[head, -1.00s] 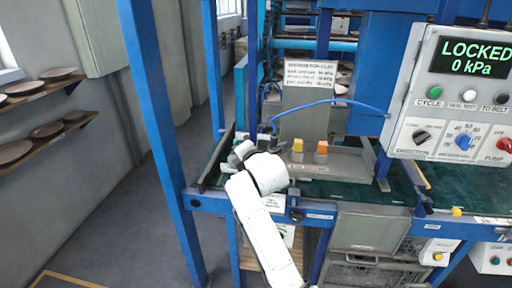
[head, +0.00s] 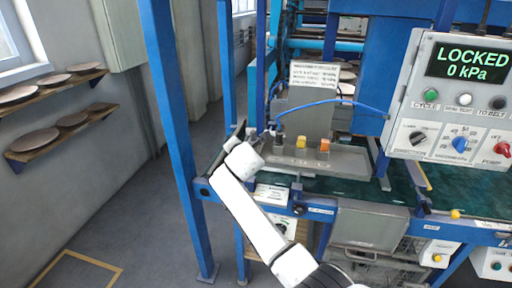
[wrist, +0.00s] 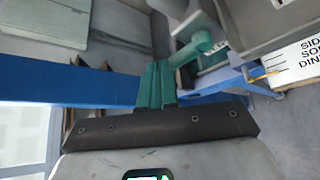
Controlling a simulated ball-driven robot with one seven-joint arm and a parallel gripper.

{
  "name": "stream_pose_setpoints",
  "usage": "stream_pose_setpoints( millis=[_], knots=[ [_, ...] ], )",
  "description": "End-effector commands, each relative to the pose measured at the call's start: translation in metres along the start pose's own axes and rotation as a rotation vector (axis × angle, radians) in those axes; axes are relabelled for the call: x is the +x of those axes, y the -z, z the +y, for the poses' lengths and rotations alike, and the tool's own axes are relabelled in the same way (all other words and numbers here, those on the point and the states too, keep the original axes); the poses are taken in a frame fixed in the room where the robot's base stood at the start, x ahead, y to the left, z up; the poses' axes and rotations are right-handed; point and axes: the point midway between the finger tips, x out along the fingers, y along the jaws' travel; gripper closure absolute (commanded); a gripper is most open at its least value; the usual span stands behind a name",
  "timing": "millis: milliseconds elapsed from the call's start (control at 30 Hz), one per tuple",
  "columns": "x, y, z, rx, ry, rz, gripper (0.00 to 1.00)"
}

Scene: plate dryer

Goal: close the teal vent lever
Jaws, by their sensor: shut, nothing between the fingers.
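The teal vent lever (wrist: 195,46) shows in the wrist view as a rounded teal bar with a blunt end, just above and right of my fingers. My gripper (wrist: 156,66) has teal fingers pressed together, standing up from a dark plate, with nothing between them. The fingertips are close beside the lever's lower left part; I cannot tell whether they touch. In the head view my white arm reaches to the left front corner of the blue machine frame, and I cannot make out the lever or fingers there.
A blue post (head: 168,120) stands close left of my arm. A grey tray (head: 345,160) with yellow and orange blocks lies right of it. The control panel (head: 455,95) reads LOCKED, 0 kPa. Plates lie on wall shelves (head: 60,135). The floor at left is clear.

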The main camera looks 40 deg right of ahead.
Motion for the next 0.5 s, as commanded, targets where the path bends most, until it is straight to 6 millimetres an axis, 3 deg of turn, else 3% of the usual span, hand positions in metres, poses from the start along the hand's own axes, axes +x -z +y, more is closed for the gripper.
stream_pose_setpoints(
  millis=[500],
  knots=[
    [0.0048, 0.0072, -0.0024, 0.001, 0.001, 0.001, 1.0]
  ],
)
